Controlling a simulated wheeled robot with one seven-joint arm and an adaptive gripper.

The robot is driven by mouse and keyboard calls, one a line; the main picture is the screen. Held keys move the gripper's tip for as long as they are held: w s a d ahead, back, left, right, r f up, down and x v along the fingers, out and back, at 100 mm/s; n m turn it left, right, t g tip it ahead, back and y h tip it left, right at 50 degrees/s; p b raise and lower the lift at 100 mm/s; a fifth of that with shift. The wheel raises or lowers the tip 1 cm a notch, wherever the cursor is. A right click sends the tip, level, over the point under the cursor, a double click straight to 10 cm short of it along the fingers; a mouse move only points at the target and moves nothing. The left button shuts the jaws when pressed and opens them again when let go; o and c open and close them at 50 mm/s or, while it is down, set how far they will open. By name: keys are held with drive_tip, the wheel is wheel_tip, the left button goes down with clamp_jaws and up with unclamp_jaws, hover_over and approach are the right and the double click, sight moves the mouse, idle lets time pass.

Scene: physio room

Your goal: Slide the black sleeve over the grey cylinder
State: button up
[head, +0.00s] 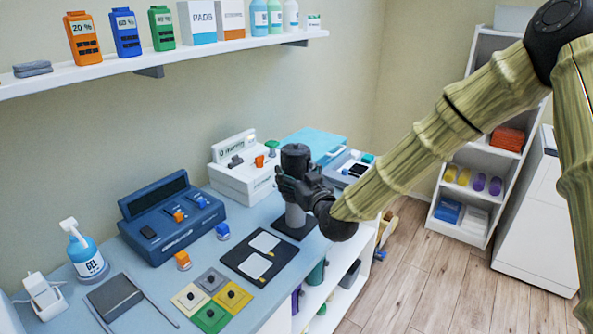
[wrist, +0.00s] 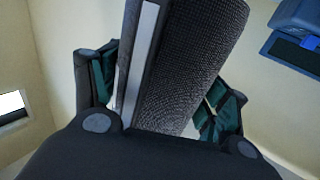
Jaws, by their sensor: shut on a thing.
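The black sleeve (head: 295,157) stands upright in my gripper (head: 291,183) near the right end of the worktop. In the wrist view the sleeve (wrist: 195,65) is a dark, textured tube with a pale strip along one side, between the two fingers of my gripper (wrist: 160,95). The grey cylinder (head: 295,217) stands upright on a black square base, directly below the gripper and roughly in line with the sleeve. My gripper hides the sleeve's lower end and the cylinder's top, so I cannot tell whether the sleeve is around the cylinder or above it.
A blue console (head: 172,222) and a white device (head: 243,170) stand behind and left. A black panel with pale pads (head: 260,256) and coloured square plates (head: 211,300) lie in front. A gel bottle (head: 86,252) stands far left. A loaded wall shelf (head: 160,60) runs above.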

drive_tip(key=shift+f+b, duration=2.7)
drive_tip(key=shift+f, duration=1.4)
drive_tip(key=shift+f+b, duration=0.4)
drive_tip(key=shift+b, duration=0.05)
drive_tip(key=o, duration=1.3)
drive_tip(key=shift+s, duration=0.1)
drive_tip(key=shift+s, duration=0.1)
drive_tip(key=v, duration=1.2)
